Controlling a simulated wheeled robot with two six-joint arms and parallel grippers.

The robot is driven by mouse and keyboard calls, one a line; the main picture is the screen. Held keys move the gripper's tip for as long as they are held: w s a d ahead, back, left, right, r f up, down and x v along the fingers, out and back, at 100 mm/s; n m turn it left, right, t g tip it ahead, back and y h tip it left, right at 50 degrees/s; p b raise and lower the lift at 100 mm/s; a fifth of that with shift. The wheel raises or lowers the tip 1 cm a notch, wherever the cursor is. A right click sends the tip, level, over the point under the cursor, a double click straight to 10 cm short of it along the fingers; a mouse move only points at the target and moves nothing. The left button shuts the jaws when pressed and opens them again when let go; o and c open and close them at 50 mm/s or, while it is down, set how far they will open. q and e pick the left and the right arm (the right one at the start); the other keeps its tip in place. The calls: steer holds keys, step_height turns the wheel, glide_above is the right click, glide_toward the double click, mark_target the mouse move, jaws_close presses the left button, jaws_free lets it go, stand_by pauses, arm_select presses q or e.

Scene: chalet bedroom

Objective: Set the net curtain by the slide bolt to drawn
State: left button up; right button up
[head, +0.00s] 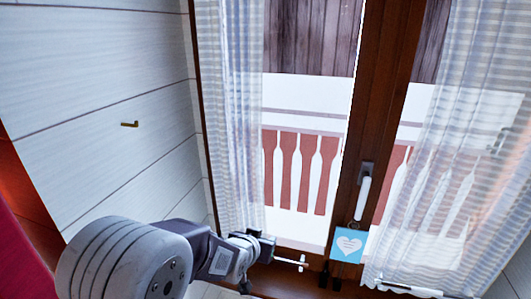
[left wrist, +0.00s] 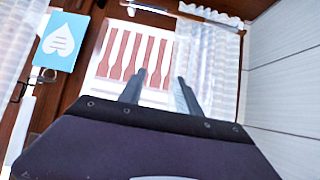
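A sheer striped net curtain (head: 231,110) hangs gathered in a narrow strip at the left of the window. It also shows in the left wrist view (left wrist: 212,75). A second net curtain (head: 455,150) hangs at the right, spread wider over the other pane. My left gripper (head: 262,243) is low, near the bottom edge of the left curtain. In the left wrist view my left gripper (left wrist: 161,76) has its fingers apart, with bright railing background between them. One finger overlaps the curtain's edge; contact is unclear. A pale bolt-like bar (head: 291,262) shows near the gripper. My right gripper is out of view.
A white window handle (head: 364,196) and a blue heart card (head: 348,246) are on the middle frame. A pale bar (head: 410,289) lies below the right curtain. Red fabric (head: 18,215) is at the left edge.

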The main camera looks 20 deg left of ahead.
mark_target(264, 172)
arm_select(q)
steer(key=w+a+r+t+p, duration=0.1)
steer(key=w+a+r+p, duration=0.1)
steer(key=r+p, duration=0.5)
steer(key=w+a+r+t+p, duration=0.15)
steer(key=r+p, duration=0.25)
steer(key=r, duration=0.7)
steer(key=shift+y, duration=0.3)
steer(key=p+x, duration=0.3)
steer(key=x, duration=0.6)
steer(key=shift+w+d, duration=0.1)
steer(key=shift+w, duration=0.35)
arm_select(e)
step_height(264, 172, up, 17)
arm_select(q)
steer(key=shift+s, duration=0.1)
steer(key=shift+c, duration=0.3)
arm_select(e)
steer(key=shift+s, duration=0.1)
arm_select(q)
jaws_close()
